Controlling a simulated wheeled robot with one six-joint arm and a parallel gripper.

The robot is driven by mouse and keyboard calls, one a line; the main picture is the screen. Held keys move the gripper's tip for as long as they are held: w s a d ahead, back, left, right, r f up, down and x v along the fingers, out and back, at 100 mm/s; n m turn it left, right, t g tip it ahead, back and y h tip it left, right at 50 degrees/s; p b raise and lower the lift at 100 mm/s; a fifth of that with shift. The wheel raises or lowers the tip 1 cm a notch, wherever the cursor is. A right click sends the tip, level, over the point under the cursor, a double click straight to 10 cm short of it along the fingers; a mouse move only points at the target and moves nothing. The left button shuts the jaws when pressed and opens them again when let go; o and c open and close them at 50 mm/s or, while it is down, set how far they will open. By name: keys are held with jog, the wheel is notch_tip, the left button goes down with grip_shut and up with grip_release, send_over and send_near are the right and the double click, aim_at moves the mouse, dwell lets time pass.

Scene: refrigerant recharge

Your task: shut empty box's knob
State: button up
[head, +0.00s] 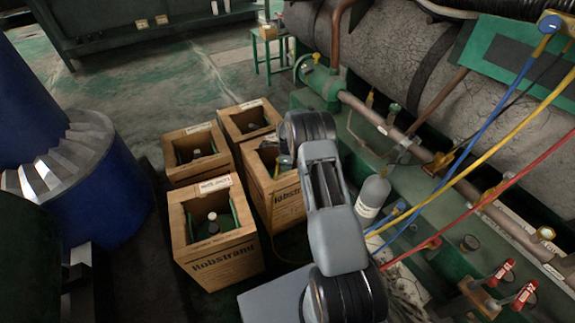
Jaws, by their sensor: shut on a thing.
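Several open wooden boxes stand on the floor left of my arm, each with a cylinder inside. The box beside my arm (284,205) has my gripper (285,161) over its opening. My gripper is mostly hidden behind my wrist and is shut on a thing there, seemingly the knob. The knob and the fingertips cannot be made out. Two more boxes stand behind, the left one (196,133) and the rear one (247,106). Their labels are too small to read.
A grey cylinder (373,193) stands right of my arm, near blue, yellow and red hoses (468,170). Pipes and a large grey tank (420,70) fill the right side. A blue drum (105,195) stands left. Open floor lies behind the boxes.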

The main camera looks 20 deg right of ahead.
jog(key=o, duration=0.9)
